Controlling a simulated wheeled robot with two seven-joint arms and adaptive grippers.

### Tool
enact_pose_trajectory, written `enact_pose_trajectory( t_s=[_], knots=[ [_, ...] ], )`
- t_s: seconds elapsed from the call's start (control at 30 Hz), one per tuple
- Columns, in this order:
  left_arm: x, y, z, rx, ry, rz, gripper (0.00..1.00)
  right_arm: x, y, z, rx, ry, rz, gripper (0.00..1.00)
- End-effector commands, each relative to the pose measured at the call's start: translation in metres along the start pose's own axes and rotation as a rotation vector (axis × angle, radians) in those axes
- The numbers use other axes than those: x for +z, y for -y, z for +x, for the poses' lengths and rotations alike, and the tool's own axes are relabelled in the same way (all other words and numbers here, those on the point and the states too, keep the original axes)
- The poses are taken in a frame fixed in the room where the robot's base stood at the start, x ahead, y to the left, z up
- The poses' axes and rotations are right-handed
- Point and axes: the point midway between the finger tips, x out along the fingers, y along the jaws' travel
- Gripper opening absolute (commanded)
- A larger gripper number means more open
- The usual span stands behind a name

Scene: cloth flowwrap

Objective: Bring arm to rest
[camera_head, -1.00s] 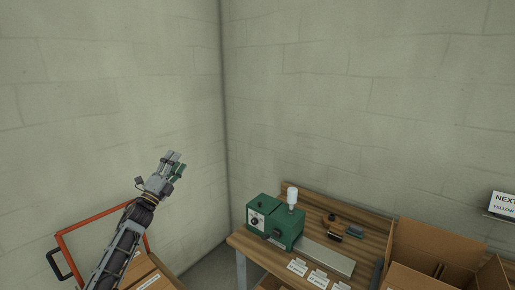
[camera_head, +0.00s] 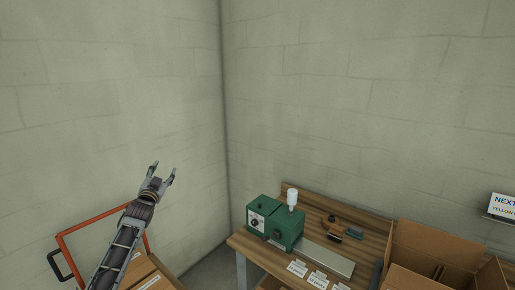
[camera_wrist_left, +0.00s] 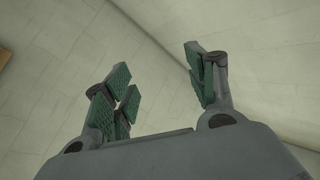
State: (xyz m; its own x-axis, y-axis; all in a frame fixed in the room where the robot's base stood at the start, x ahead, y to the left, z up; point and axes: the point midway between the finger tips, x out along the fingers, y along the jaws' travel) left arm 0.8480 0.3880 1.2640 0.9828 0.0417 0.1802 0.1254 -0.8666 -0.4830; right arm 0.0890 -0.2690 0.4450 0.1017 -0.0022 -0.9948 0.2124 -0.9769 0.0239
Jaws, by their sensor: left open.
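My left arm rises from the lower left in the head view. Its gripper (camera_head: 164,172) is raised in front of the block wall, with fingers pointing up and spread apart. In the left wrist view the gripper (camera_wrist_left: 162,92) shows its green-padded fingers wide apart with nothing between them. My right gripper is not in view.
A red-framed cart (camera_head: 92,222) with cardboard boxes (camera_head: 148,277) stands below my left arm. At the right, a wooden table (camera_head: 318,203) bears a green machine (camera_head: 275,222), small dark items, white labels and an open cardboard box (camera_head: 432,250). Space above is clear.

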Motion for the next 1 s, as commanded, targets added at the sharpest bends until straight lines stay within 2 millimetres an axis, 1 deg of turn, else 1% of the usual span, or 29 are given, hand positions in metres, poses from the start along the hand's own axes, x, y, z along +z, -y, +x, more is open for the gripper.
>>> enact_pose_trajectory(
  t_s=[0.17, 0.2, 0.37, 0.53, 0.67, 0.7, 0.77, 0.8, 0.87, 0.9, 0.97, 1.0],
  knots=[
    [0.021, -0.006, -0.001, 0.018, 0.092, -0.175, 0.56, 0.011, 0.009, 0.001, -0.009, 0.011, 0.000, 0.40],
    [0.033, -0.015, -0.005, 0.026, 0.107, -0.169, 0.56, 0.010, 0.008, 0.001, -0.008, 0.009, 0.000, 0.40],
    [0.071, -0.039, -0.017, 0.051, 0.164, -0.171, 0.56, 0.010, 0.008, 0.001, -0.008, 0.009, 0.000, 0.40],
    [0.120, -0.070, -0.037, 0.083, 0.239, -0.176, 0.56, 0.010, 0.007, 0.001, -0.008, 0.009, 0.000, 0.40],
    [0.166, -0.099, -0.060, 0.113, 0.312, -0.181, 0.56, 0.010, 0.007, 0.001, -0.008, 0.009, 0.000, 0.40],
    [0.180, -0.108, -0.068, 0.122, 0.335, -0.183, 0.56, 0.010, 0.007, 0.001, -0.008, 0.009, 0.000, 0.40],
    [0.200, -0.122, -0.081, 0.137, 0.368, -0.186, 0.56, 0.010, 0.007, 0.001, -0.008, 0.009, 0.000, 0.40],
    [0.214, -0.130, -0.090, 0.146, 0.391, -0.187, 0.56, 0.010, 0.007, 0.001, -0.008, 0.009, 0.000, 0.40],
    [0.234, -0.143, -0.104, 0.160, 0.425, -0.189, 0.56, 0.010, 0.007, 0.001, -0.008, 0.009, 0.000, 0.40],
    [0.247, -0.152, -0.114, 0.169, 0.448, -0.191, 0.56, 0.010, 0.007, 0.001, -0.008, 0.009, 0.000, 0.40],
    [0.266, -0.165, -0.130, 0.183, 0.481, -0.193, 0.56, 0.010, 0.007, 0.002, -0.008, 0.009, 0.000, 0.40],
    [0.279, -0.174, -0.141, 0.193, 0.504, -0.194, 0.56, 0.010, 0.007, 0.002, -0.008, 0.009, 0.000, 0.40]
  ],
)
